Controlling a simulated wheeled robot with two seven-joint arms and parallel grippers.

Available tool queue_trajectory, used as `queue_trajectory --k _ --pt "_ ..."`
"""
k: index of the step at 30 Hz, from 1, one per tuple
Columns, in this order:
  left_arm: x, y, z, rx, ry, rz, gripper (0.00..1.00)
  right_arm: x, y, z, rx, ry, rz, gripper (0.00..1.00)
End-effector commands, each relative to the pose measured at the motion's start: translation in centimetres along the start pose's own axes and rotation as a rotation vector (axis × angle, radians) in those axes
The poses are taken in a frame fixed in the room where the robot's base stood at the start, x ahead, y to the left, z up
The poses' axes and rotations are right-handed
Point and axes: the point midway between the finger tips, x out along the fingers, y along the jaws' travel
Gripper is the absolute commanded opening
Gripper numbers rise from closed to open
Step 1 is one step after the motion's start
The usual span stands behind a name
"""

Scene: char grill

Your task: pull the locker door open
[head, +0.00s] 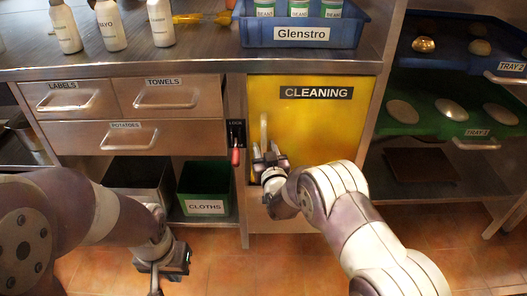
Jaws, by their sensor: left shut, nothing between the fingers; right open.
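The yellow locker door (315,115) with a CLEANING label is under the counter, right of the drawers. It looks closed in its frame. Its pale vertical handle (263,130) is near the door's left edge. My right gripper (267,157) is open at the lower end of the handle; I cannot tell whether the handle is between its fingers. My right arm hides the door's lower right part. A LOCK plate with a red lever (236,156) is just left of the door; the lever hangs down. My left gripper (163,275) is shut and empty, low over the floor at left.
Drawers (170,95) with handles are left of the locker. A green CLOTHS bin (204,187) stands on the shelf below. A tray rack (440,105) is at right. Bottles (110,25) and a blue bin (303,33) stand on the counter. The tiled floor in front is open.

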Motion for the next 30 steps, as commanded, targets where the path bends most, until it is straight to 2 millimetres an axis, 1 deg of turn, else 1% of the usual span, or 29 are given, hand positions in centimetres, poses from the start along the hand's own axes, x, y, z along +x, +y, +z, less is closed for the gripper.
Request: queue_trajectory --k 1,4,11,12,14,15,16,24,28,30 --pt "0.4 0.0 0.0 0.000 0.000 0.000 0.00 0.6 0.0 0.2 0.000 0.000 0.000 0.41" --pt "0.5 0.0 0.1 0.000 0.000 0.000 0.00 1.4 0.0 0.1 0.000 -0.001 0.000 0.41" --pt "0.5 0.0 0.1 0.000 0.000 0.000 0.00 1.6 0.0 0.0 0.000 -0.001 0.000 0.41" --pt "0.5 0.0 0.1 0.000 0.000 0.000 0.00 1.6 0.0 0.0 0.000 -0.001 0.000 0.37" --pt "0.5 0.0 0.1 0.000 0.000 0.000 0.00 1.5 0.0 0.0 0.000 -0.001 -0.001 0.18" --pt "0.5 0.0 0.1 0.000 0.000 0.000 0.00 1.5 0.0 0.0 0.000 -0.001 0.000 0.05" --pt "0.5 0.0 0.1 0.000 0.000 0.000 0.00 1.5 0.0 0.0 0.000 -0.001 0.000 0.00" --pt "0.3 0.0 0.0 0.000 0.000 0.000 0.00 1.2 0.0 -0.1 -0.001 -0.002 -0.012 0.00" --pt "-0.2 0.0 0.0 0.000 0.000 0.000 0.00 0.0 0.0 -0.2 -0.001 -0.004 -0.047 0.00" --pt "-0.6 0.0 -0.1 0.000 0.000 0.000 0.00 -1.0 0.1 -0.3 -0.001 -0.005 -0.079 0.00"
